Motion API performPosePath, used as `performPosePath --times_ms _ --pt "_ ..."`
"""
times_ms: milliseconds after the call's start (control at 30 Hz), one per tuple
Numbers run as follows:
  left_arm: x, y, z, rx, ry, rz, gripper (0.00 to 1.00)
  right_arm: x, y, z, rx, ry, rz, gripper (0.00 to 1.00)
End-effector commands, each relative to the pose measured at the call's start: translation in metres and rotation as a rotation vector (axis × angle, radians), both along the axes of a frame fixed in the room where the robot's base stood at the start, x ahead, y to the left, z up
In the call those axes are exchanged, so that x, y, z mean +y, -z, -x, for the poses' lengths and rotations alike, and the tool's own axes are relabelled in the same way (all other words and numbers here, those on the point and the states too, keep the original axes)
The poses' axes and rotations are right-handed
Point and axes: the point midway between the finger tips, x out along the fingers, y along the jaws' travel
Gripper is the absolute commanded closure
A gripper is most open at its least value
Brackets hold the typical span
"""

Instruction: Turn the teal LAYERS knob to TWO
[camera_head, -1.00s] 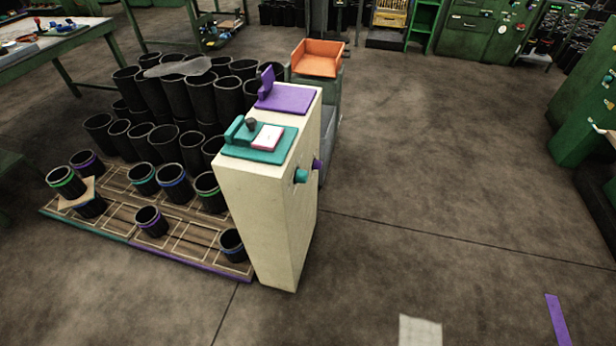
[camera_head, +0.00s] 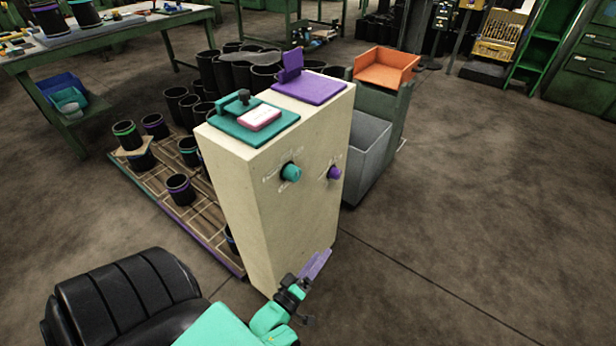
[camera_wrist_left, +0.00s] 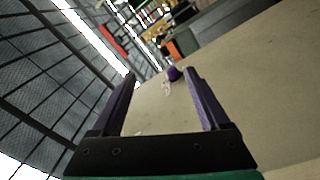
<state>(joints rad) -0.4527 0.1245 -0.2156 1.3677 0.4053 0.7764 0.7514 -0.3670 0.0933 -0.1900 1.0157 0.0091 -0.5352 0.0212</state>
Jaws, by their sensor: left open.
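The teal LAYERS knob (camera_head: 291,172) sticks out of the right-hand face of a tall cream cabinet (camera_head: 235,190), with small pale markings around it too small to read. A purple knob (camera_head: 334,173) sits to its right on the same face. My left gripper (camera_head: 317,263) is low in front of that face, below both knobs and apart from them. In the left wrist view its two purple fingers (camera_wrist_left: 162,85) are spread with nothing between them. The purple knob also shows there (camera_wrist_left: 174,73), beyond the fingertips; the teal knob does not show. My right gripper is not in view.
On the cabinet top lie a teal plate (camera_head: 232,132) with a white-and-pink block (camera_head: 259,118) and a purple plate (camera_head: 325,91). A grey bin (camera_head: 368,150) and an orange tray (camera_head: 388,68) stand behind. Black sleeves stand on the left. The floor at right is clear.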

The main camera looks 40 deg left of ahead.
Motion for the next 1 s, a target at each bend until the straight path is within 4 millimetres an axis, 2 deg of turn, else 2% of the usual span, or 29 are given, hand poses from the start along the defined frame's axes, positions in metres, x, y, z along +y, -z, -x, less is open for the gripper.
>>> performPosePath --times_ms 33,100,200,267,367,467,800,1000 --pt "0.010 -0.013 -0.002 -0.185 -0.048 0.144 0.21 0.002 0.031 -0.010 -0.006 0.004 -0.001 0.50" --pt "0.029 -0.060 0.009 -0.457 -0.100 0.359 0.21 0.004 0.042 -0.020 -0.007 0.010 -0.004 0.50" --pt "0.050 -0.102 0.033 -0.727 -0.129 0.561 0.21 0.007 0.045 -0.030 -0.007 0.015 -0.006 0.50" --pt "0.056 -0.116 0.040 -0.800 -0.133 0.615 0.21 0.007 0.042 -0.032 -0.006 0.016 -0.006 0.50" --pt "0.061 -0.131 0.038 -0.823 -0.133 0.628 0.21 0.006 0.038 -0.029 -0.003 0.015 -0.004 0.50" --pt "0.068 -0.145 0.025 -0.821 -0.132 0.626 0.21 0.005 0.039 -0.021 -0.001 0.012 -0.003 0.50" --pt "0.103 -0.203 -0.033 -0.820 -0.132 0.622 0.21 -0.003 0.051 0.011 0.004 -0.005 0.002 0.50" --pt "0.114 -0.218 -0.050 -0.815 -0.132 0.622 0.21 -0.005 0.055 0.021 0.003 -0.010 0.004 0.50"
